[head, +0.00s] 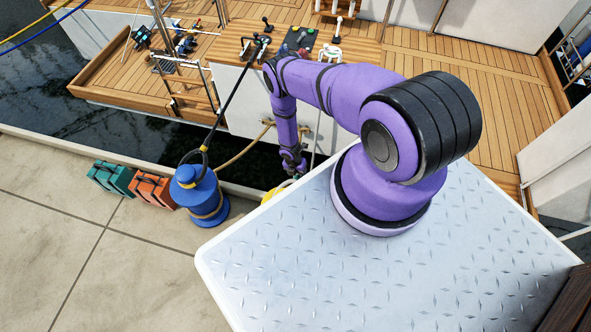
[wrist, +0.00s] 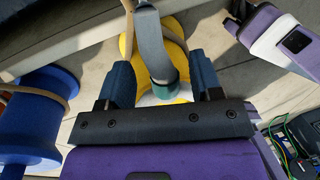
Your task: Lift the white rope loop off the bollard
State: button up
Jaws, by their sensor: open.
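A pale grey-white rope (wrist: 153,45) with a teal band (wrist: 163,89) runs between my gripper's fingers in the wrist view; it looks like the white rope loop's neck. Behind it is a yellow bollard (wrist: 176,28), with a white patch low between the fingers. In the head view only part of the yellow bollard (head: 277,190) shows past the platform edge. My gripper (wrist: 160,65) is open, with one blue finger on each side of the rope; contact cannot be told. In the head view my gripper (head: 291,168) is beside the yellow bollard. Most of the loop is hidden.
A blue bollard (head: 187,180) stands to the left with a tan rope and a black loop; it also shows in the wrist view (wrist: 28,115). Orange (head: 152,187) and green (head: 112,178) cases stand further left. Dark water (head: 60,105) separates the quay from the wooden deck (head: 455,80).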

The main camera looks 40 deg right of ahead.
grip_shut()
dwell(0.3)
jog(key=shift+r, duration=0.15)
jog(key=shift+r, duration=0.45)
jog(key=shift+s+a, duration=0.1)
jog(key=shift+s+a, duration=0.5)
jog(key=shift+a, duration=0.25)
jog(key=shift+s+a, duration=0.5)
jog(key=shift+a, duration=0.2)
